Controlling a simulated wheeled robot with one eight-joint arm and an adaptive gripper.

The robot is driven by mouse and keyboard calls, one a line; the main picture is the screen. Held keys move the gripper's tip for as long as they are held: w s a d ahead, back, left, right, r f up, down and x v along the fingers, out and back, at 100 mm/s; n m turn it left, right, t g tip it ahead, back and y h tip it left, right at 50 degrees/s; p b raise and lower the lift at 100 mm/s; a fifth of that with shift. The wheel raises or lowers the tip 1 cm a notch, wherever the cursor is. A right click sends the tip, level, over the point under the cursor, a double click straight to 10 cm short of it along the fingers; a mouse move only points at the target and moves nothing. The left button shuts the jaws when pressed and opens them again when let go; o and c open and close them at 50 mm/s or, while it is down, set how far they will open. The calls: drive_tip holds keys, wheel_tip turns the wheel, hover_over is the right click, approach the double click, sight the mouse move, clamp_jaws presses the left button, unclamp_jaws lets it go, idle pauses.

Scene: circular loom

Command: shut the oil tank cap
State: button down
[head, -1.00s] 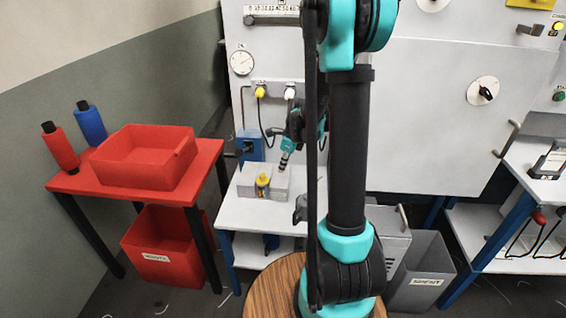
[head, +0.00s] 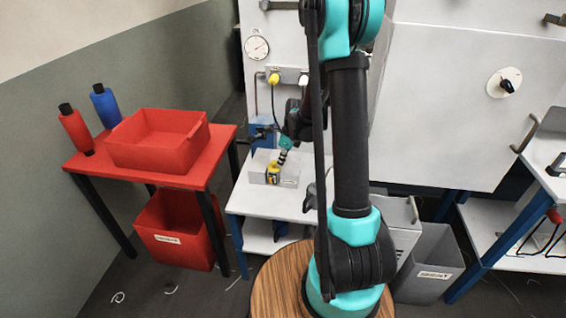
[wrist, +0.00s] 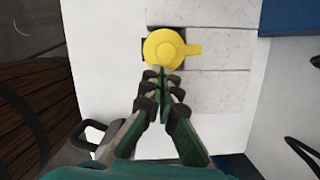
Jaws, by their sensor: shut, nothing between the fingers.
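The yellow oil tank cap (head: 273,173) is on a pale grey block-shaped tank (head: 258,168) on the white bench. In the wrist view the cap (wrist: 164,48) is a round disc with a short tab pointing right, and dark patches show at its edge. I cannot tell if it is fully seated. My gripper (head: 281,162) points down at the cap from its upper right in the head view. In the wrist view my gripper (wrist: 161,76) is shut and empty, its tips at the cap's near edge. I cannot tell if they touch.
A red bin (head: 172,238) and a grey bin (head: 430,272) stand on the floor. Cables and a blue box (head: 262,134) lie behind the tank. Bare bench is in front.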

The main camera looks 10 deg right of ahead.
drive_tip(key=shift+w+a, duration=0.2)
drive_tip(key=shift+a, duration=0.35)
